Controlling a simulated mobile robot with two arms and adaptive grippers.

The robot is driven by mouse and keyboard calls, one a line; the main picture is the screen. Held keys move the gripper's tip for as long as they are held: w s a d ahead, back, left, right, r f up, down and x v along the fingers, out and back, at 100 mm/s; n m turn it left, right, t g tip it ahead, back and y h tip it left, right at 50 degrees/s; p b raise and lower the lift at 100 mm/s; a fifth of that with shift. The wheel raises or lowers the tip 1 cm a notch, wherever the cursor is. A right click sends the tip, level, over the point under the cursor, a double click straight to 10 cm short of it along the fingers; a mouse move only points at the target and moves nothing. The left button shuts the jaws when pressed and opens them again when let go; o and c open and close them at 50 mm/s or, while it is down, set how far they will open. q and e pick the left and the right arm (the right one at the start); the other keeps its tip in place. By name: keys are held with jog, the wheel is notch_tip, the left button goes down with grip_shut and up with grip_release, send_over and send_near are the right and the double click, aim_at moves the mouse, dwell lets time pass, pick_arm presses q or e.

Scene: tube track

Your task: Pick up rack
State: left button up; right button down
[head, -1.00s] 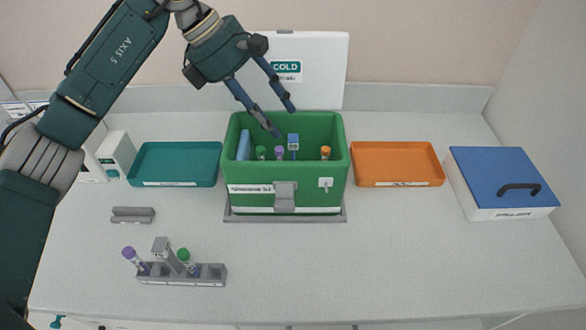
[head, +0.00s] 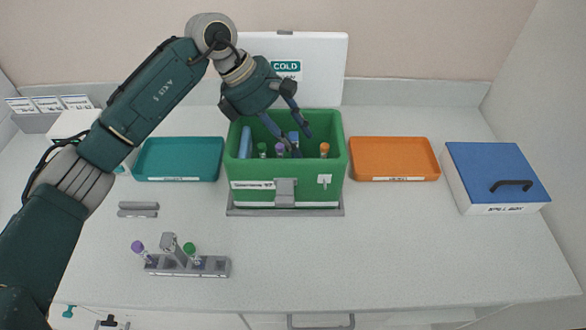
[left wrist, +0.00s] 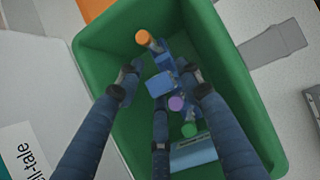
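A blue rack (left wrist: 163,62) stands inside the green cold box (head: 242,187). It carries tubes with an orange (head: 324,149), a purple (head: 280,148) and a green cap (head: 262,147), and has a raised blue block-like handle (left wrist: 160,85). My left gripper (head: 301,145) reaches down into the box mouth with its fingers spread. In the left wrist view the open fingers (left wrist: 160,88) stand on either side of the handle, with no clear contact. The rack's lower part is hidden by the box wall. My right gripper is not in view. A second, grey rack (head: 212,268) stands on the counter front left.
A teal tray (head: 180,177) lies left of the box and an orange tray (head: 394,176) right of it. A blue-lidded white box (head: 492,175) stands far right. The white open lid (head: 325,70) rises behind. The counter in front is mostly clear.

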pick_arm(q)
grip_shut()
jog(key=shift+r, duration=0.15)
